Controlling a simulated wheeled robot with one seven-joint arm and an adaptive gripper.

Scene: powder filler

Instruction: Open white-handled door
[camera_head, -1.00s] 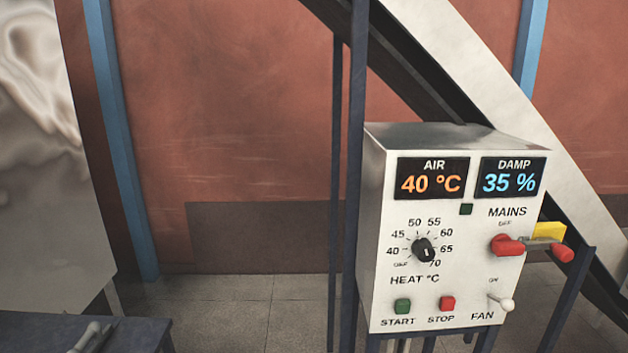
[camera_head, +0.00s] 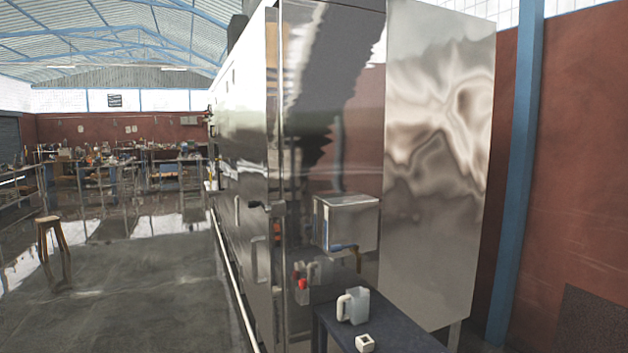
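A tall polished steel cabinet (camera_head: 435,140) fills the middle of the view. Its left-hand long side runs away from me and carries slim upright handles. One pale handle (camera_head: 237,211) is farther along; another pale curved handle (camera_head: 255,258) is nearer and lower. I cannot tell for sure which of these is the white handle. The panels around them look closed, seen at a steep angle. My gripper is not in view.
A blue-grey table (camera_head: 400,335) stands against the cabinet's front with a pale jug (camera_head: 353,305) and a small white cube-like piece (camera_head: 365,343). A steel box (camera_head: 346,222) and red-knobbed fittings (camera_head: 301,282) stick out. A wooden stool (camera_head: 55,250) stands left on open floor.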

